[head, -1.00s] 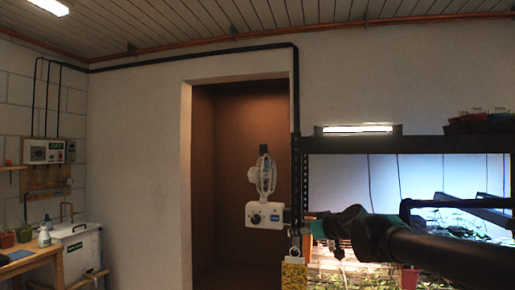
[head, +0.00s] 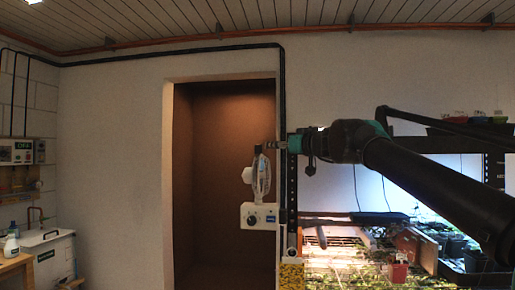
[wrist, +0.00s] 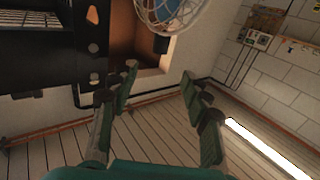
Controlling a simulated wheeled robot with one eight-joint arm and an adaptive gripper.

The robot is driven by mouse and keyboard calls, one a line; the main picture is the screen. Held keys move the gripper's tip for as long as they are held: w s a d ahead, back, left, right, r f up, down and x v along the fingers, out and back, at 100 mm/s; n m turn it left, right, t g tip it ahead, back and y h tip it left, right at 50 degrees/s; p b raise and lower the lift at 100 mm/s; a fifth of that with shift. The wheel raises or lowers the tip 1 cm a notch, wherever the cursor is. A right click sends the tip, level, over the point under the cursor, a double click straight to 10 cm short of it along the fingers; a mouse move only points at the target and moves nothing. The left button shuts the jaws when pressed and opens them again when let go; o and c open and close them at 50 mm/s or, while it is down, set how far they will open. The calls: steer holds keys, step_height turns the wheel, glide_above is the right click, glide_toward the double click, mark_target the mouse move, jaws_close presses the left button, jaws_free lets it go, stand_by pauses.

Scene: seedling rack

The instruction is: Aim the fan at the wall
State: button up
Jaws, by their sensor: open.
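A small white fan (head: 262,177) with a round wire cage sits on a white box-like base (head: 259,216), attached by the rack's left post, in front of a brown doorway recess. In the head view its cage is seen nearly edge-on. My gripper (head: 270,146) is by the top of the cage; whether it touches the cage cannot be told. In the wrist view the open, empty gripper (wrist: 162,82) has the cage (wrist: 172,10) beyond its fingers at the top edge, with blue showing through. The pale wall (head: 110,160) spans left of the doorway.
The black-framed rack (head: 292,190) with lit seedlings (head: 350,272) stands on the right, under my arm. A control box (head: 16,151) and white cooler-like box (head: 48,255) are at the far left. The space before the doorway looks clear.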

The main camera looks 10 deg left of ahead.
mark_target(261, 146)
steer(key=x, duration=1.3)
steer(key=shift+w+a, duration=0.1)
steer(key=shift+w, duration=0.15)
jaws_close()
